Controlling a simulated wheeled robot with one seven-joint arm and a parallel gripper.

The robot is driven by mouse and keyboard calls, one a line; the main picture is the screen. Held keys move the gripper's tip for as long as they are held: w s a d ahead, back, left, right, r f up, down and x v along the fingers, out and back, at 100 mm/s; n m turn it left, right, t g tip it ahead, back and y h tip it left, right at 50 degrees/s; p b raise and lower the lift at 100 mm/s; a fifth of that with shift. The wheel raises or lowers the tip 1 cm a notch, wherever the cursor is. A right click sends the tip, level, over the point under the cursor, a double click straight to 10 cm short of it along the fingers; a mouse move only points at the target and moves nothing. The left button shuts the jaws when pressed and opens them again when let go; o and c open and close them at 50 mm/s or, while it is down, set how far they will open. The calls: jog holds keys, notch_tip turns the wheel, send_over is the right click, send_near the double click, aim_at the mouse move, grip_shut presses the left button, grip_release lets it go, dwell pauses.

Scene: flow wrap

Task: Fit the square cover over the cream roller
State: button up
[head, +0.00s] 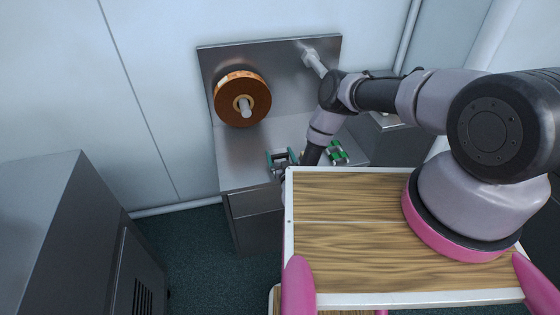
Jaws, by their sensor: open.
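I cannot make out a square cover or a cream roller for certain. A teal-edged fitting (282,158) and a green fitting with pale parts (337,152) sit on the steel bench, on either side of my dark wrist; they are too small to read in detail. My arm reaches from the right over the bench, and its wrist goes down behind the far edge of the wooden deck. The deck hides my gripper, so its fingers and anything between them do not show.
A large copper-brown roll (242,98) hangs on a spindle on the steel back panel (285,80). A bare pale spindle (314,62) juts out at the panel's upper right. A grey cabinet (60,230) stands at left. Dark floor (205,260) lies open between cabinet and bench.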

jog(key=shift+x, duration=1.1)
jog(key=c, duration=1.5)
jog(key=shift+o, duration=0.2)
jog(key=shift+r, duration=0.3)
